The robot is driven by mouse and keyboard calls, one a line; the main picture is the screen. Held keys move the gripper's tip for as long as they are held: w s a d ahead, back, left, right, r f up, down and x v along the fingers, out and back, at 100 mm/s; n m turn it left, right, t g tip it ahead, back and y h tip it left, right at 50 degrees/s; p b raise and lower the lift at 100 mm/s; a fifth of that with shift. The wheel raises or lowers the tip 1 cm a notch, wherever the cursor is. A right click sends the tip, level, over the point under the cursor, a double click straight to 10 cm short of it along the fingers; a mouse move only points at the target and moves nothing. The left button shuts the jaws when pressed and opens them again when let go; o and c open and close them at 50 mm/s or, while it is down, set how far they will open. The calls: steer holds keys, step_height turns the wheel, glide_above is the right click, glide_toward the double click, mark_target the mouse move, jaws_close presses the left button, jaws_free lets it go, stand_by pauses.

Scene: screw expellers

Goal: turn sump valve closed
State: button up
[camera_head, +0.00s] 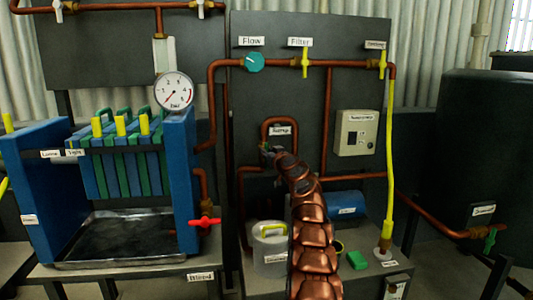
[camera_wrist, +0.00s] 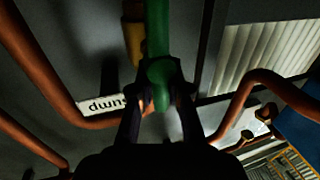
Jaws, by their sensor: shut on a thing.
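The sump valve has a green handle (camera_wrist: 158,35) that shows in the wrist view, running from the top edge down to a rounded part between my fingers. My gripper (camera_wrist: 160,88) is shut on this green handle. A brass fitting (camera_wrist: 136,40) sits just left of it. The white sump label (camera_wrist: 105,105) appears upside down in the wrist view, partly behind my left finger. In the head view the sump label (camera_head: 280,130) is on the dark panel, with my gripper (camera_head: 268,151) just below it. There my arm hides most of the valve.
Copper pipes (camera_wrist: 45,70) run close on both sides of my gripper. In the head view a white bucket (camera_head: 268,250) and a blue cylinder (camera_head: 345,204) stand below. A control box (camera_head: 356,133) is to the right. A red valve (camera_head: 205,221) is at lower left.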

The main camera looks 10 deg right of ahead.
steer(key=shift+f+b, duration=0.15)
steer(key=shift+b, duration=0.25)
jaws_close()
steer(key=shift+d+f+m+t+b, duration=0.1)
steer(key=shift+d+m+t+b, duration=0.05)
steer(key=shift+m+b, duration=0.4)
steer(key=shift+d+f+m+t+b, duration=0.1)
steer(key=shift+m+t+b, duration=0.05)
steer(key=shift+m+b, duration=0.4)
steer(key=shift+d+f+m+t+h+b, duration=0.2)
steer(key=shift+m+t+h+b, duration=0.45)
steer(key=shift+m+b, duration=1.7)
steer(key=shift+d+f+m+t+h+b, duration=0.3)
steer(key=shift+m+h+b, duration=0.6)
steer(key=shift+m, duration=2.9)
steer(key=shift+d+f+m+t+h+b, duration=0.15)
steer(key=shift+m+t+h+b, duration=0.5)
steer(key=shift+m+b, duration=1.7)
steer(key=shift+m+p, duration=0.75)
steer(key=shift+m, duration=0.25)
steer(key=o, duration=0.8)
jaws_free()
steer(key=shift+s, duration=0.5)
